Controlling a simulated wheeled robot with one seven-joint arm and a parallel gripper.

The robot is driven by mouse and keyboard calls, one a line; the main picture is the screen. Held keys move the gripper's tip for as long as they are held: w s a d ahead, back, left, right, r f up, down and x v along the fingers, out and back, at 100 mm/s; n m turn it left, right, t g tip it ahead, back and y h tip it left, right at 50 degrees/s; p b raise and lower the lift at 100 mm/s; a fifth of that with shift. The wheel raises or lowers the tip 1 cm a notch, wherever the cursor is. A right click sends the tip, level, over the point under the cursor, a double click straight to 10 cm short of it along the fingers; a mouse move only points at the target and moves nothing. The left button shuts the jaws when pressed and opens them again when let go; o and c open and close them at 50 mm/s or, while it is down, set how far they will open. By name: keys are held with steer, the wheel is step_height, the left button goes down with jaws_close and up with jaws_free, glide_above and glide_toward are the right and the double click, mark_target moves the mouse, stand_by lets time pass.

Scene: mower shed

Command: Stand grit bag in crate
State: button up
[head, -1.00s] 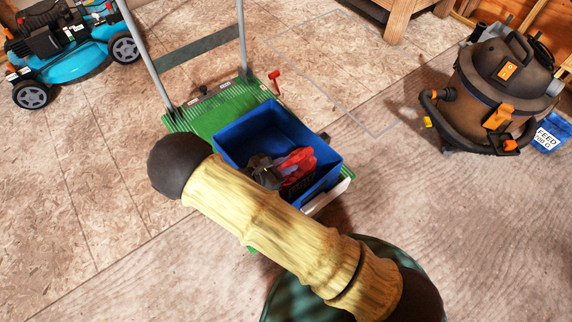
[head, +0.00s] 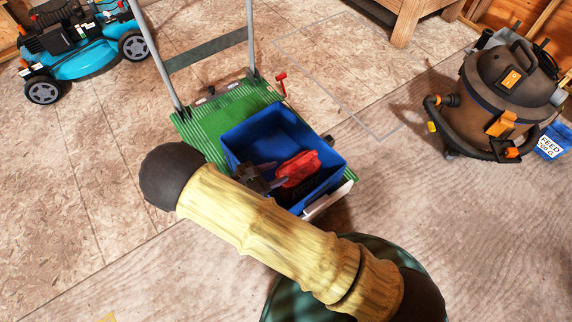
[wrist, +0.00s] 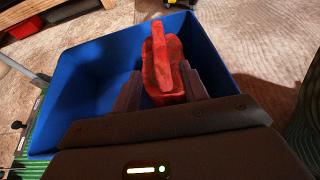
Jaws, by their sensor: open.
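The red grit bag (head: 297,169) is inside the blue crate (head: 262,124), in its near part. In the wrist view the bag (wrist: 163,68) shows its narrow top, roughly upright, between my two fingers. My gripper (head: 262,172) is open, with its fingers inside the crate around the bag. I cannot tell whether the fingers touch it. The crate (wrist: 75,75) surrounds both in the wrist view. The bag's base is hidden, so I cannot tell how it meets the crate floor.
The crate stands on a green flatbed trolley (head: 195,128) with a grey handle. A turquoise mower (head: 85,58) is at upper left. The floor between is mostly clear.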

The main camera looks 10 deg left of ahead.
steer(key=p+v, duration=0.1)
steer(key=v, duration=0.4)
steer(key=shift+s+a, duration=0.15)
stand_by(0.5)
steer(key=w+d+r+m+g+y, duration=0.1)
steer(key=w+d+r+m+g, duration=0.1)
steer(key=d+r+m+g, duration=0.45)
steer(key=w+d+r+m+g+y, duration=0.1)
steer(key=w+d+r+m+g, duration=0.25)
steer(key=d+m, duration=0.5)
steer(key=s+d+r+m+t+y, duration=0.1)
steer(key=s+d+r+m+y, duration=0.1)
steer(key=d+r+m, duration=0.4)
steer(key=s+d+r+m+t+y, duration=0.1)
steer(key=d+r+m+y, duration=0.3)
steer(key=d, duration=0.8)
step_height(320, 180, up, 3)
steer(key=s+m, duration=0.1)
steer(key=m, duration=0.1)
steer(key=shift+m+y, duration=0.3)
steer(key=shift+m, duration=0.1)
steer(key=shift+s+p, duration=0.1)
steer(key=shift+p, duration=0.2)
